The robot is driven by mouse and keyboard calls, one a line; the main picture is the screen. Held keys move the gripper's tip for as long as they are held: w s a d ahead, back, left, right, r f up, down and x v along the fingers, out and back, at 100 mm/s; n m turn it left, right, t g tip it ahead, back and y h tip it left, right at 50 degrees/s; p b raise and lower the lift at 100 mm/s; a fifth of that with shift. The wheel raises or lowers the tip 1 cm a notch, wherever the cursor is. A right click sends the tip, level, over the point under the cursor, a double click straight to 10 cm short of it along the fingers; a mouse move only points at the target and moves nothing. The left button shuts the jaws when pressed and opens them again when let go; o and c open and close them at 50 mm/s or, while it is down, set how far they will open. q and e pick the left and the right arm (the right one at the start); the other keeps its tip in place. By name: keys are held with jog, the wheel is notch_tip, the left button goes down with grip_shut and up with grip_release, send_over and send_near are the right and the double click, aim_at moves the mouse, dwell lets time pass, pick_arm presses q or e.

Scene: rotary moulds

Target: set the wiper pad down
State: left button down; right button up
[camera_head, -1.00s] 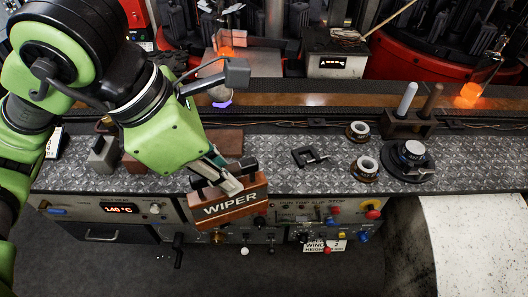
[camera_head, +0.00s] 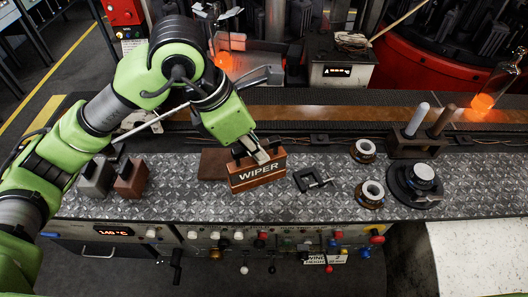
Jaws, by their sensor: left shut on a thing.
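The wiper pad (camera_head: 258,178) is a brown block with a dark band lettered "WIPER". It is upright at the middle of the diamond-plate bench top (camera_head: 310,205). My left gripper (camera_head: 262,156) is shut on its upper edge from above. The pad's lower edge looks at or very close to the plate; I cannot tell if it touches. A flat brown pad (camera_head: 213,164) lies just behind and left of it. My right gripper is not in view.
A black clamp-like tool (camera_head: 313,180) lies close right of the pad. Two ring-shaped parts (camera_head: 370,193) and a round black fixture (camera_head: 420,180) stand further right. Blocks (camera_head: 130,178) stand at the left. A glowing bottle (camera_head: 490,98) is at the back right. Bare plate lies in front.

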pick_arm(q)
jog(key=w+d+f+p, duration=0.1)
jog(key=w+f+p, duration=0.2)
jog(key=f, duration=0.4)
jog(key=shift+w+d+f, duration=0.15)
jog(key=shift+f, duration=0.05)
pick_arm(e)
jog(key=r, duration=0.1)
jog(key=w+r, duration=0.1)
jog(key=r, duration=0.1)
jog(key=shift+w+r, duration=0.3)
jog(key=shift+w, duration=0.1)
pick_arm(q)
jog(key=shift+f, duration=0.1)
jog(key=c, duration=2.1)
grip_release()
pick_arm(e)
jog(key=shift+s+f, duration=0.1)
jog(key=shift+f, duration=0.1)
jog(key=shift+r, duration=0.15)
